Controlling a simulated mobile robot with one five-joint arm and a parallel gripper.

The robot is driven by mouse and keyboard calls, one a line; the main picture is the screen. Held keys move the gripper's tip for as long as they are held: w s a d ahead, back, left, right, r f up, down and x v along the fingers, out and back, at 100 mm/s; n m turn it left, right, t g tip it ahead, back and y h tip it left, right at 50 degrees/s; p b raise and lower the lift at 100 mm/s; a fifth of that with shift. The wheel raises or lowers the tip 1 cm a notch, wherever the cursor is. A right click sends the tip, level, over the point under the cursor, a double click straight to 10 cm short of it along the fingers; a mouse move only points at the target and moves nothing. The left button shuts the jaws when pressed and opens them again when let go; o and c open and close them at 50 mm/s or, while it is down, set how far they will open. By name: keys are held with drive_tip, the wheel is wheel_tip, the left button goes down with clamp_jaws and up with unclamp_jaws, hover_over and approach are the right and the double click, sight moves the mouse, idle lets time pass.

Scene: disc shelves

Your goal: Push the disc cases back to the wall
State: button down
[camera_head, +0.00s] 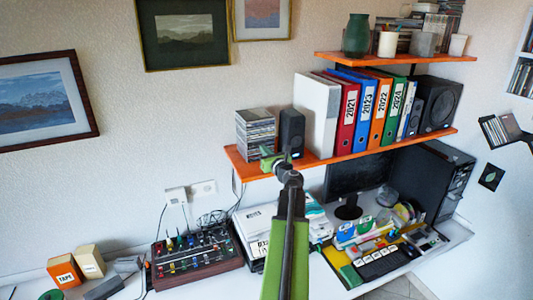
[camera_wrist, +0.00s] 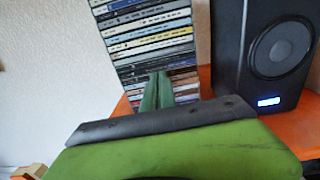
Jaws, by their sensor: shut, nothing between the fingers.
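A tall stack of disc cases (camera_head: 256,132) stands at the left end of the lower orange shelf (camera_head: 237,165). It also fills the upper middle of the wrist view (camera_wrist: 150,42), with its spines facing me. My gripper (camera_head: 268,157) is at the front of the stack, low down, near the shelf's front edge. In the wrist view its green fingers (camera_wrist: 157,90) are together and empty, in front of the lower cases. They hide part of the lower spines. I cannot tell whether the fingertips touch the cases.
A black speaker (camera_head: 291,132) stands just right of the stack, and it is close on the right in the wrist view (camera_wrist: 265,50). A mixer (camera_head: 195,258) sits on the desk below.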

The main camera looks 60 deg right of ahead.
drive_tip(key=x, duration=0.5)
drive_tip(key=shift+d, duration=0.1)
drive_tip(key=shift+s, duration=0.1)
drive_tip(key=shift+s+a, duration=0.1)
drive_tip(key=shift+a, duration=0.15)
drive_tip(key=v, duration=1.3)
drive_tip(key=shift+s, duration=0.3)
drive_tip(key=shift+a, duration=0.1)
